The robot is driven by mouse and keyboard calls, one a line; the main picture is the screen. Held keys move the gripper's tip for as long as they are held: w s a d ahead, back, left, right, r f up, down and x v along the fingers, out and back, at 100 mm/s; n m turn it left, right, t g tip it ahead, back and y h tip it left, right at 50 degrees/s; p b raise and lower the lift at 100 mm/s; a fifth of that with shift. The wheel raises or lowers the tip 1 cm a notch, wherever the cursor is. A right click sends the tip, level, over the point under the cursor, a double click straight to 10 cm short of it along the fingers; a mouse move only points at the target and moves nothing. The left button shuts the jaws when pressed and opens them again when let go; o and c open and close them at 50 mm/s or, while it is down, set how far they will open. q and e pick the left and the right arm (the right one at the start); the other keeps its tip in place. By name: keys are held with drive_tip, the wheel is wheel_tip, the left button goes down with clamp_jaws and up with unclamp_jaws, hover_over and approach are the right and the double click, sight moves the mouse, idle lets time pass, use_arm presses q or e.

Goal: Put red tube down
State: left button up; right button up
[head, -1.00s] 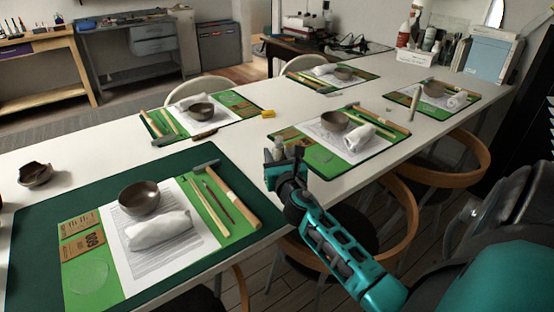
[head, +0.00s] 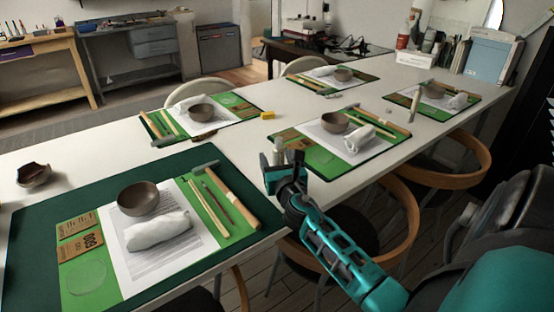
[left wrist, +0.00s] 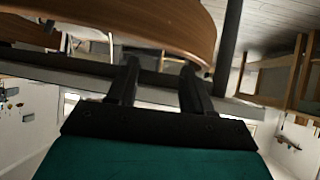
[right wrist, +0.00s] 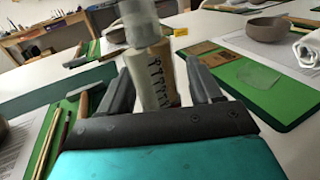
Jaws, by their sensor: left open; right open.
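My right gripper (head: 283,170) is over the near edge of the white table, between two place settings. In the right wrist view, a tube-like container (right wrist: 155,75) with a pale grey-white upper part and a tan lower part with dark lettering stands upright between the open fingers. It shows as a small pale shape in the head view (head: 279,150). It does not look red here; its base is hidden behind the gripper. My left gripper (left wrist: 155,85) is open and empty beside a wooden chair rail; it is out of the head view.
A dark green mat (head: 35,230) with a bowl (head: 138,198), a white wrapped bundle (head: 158,231) and tools lies at left. Another setting's green board (head: 325,162) is just right of my right gripper. Curved chair backs (head: 402,225) stand along the near edge. A reddish bottle (head: 404,36) stands far back.

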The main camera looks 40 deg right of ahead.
use_arm(q)
drive_tip(key=shift+r, duration=0.1)
use_arm(e)
drive_tip(key=shift+r, duration=0.15)
use_arm(q)
drive_tip(key=shift+r+p, duration=0.3)
drive_tip(key=shift+p, duration=0.1)
use_arm(e)
drive_tip(key=shift+r, duration=0.35)
use_arm(q)
drive_tip(key=shift+r+p, duration=0.35)
drive_tip(key=shift+p, duration=0.1)
use_arm(e)
drive_tip(key=shift+r, duration=0.5)
use_arm(q)
drive_tip(key=shift+s+a+f, duration=0.1)
drive_tip(key=shift+a+f, duration=0.05)
drive_tip(key=shift+f, duration=0.25)
use_arm(e)
drive_tip(key=v, duration=1.2)
drive_tip(key=shift+f, duration=0.35)
